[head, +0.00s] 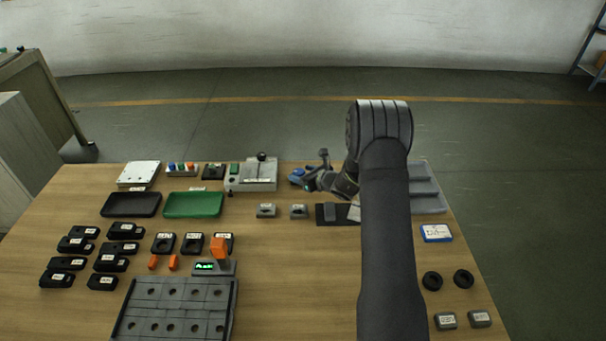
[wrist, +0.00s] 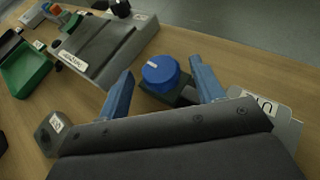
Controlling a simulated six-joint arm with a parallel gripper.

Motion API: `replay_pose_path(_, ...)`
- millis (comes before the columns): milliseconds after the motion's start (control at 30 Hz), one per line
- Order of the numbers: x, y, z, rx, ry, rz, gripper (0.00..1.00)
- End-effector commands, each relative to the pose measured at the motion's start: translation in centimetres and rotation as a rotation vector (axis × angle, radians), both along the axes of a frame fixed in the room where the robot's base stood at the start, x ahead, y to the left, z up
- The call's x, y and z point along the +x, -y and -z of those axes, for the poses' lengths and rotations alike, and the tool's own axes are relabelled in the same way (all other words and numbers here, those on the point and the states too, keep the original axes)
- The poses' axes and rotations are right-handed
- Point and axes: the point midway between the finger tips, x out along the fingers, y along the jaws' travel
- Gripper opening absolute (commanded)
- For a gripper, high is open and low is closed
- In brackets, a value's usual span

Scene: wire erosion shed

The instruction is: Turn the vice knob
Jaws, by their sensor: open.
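The vice knob (wrist: 160,72) is a round blue cap with a white mark on top, on a dark block in the wrist view. My gripper (wrist: 161,66) is open, with one blue finger to the left of the knob and one to the right. Gaps show between the fingers and the knob. In the head view my gripper (head: 308,176) is low over the back of the table, just right of the grey lever box. There I cannot clearly tell the blue knob from the blue fingers. The rest of the vice is mostly hidden by my gripper.
The grey box with a lever (head: 252,176) stands close to the left of my gripper. Small labelled grey blocks (head: 266,211) sit in front of it. A green tray (head: 194,205) is further left, and a stepped grey block (head: 428,190) is at the right.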

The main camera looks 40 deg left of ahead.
Motion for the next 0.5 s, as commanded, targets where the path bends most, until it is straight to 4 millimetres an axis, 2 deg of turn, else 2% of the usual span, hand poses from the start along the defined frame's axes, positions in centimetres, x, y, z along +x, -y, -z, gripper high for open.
replay_pose_path(67, 0.00, 0.02, -0.01, 0.000, 0.000, 0.000, 0.61)
replay_pose_path(300, 0.00, 0.04, -0.01, 0.000, 0.000, 0.000, 0.17)
replay_pose_path(500, 0.11, 0.02, -0.03, 0.002, 0.001, -0.019, 0.17)
